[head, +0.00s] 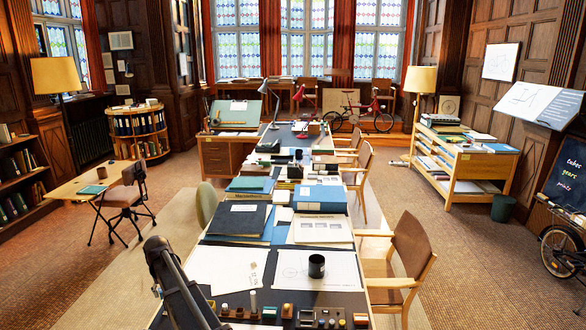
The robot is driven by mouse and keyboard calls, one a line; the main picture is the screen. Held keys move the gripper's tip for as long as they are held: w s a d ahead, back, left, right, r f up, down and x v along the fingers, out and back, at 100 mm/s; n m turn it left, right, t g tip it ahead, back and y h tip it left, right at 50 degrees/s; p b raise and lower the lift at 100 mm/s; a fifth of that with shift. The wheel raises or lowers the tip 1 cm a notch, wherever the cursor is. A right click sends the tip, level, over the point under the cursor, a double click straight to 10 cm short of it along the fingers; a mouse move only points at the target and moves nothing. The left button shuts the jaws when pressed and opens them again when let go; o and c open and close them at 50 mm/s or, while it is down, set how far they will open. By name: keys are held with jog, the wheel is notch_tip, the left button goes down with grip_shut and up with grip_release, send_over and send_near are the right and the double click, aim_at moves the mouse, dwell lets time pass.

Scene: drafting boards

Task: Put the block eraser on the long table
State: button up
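The long table (205,270) runs from the bottom of the head view away toward the windows, covered with papers, books and folders. I cannot pick out the block eraser with certainty. Several small blocks and holders stand in a row at the table's near end, among them a teal one (269,312) and a brown-topped one (287,311); they are too small to name. A dark arm part of mine rises at the bottom left, in front of the table's near left corner. My gripper is not visible.
A black mug (316,266) stands on a drawing sheet near the front. A wooden armchair (405,262) is at the table's right side. A small drafting table (75,187) with a green item and a chair (127,197) stand left. Carpet is open at lower right.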

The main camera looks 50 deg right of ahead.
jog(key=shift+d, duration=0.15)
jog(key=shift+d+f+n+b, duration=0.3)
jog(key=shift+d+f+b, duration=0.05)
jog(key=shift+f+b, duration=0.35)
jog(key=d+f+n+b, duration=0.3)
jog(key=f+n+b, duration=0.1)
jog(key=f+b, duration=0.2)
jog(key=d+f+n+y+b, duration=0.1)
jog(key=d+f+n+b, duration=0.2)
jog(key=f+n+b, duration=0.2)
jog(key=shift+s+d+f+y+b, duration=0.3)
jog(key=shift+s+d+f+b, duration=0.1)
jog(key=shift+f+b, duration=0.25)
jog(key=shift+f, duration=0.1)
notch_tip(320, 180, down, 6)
jog(key=b, duration=0.6)
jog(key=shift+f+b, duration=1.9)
jog(key=shift+b, duration=0.1)
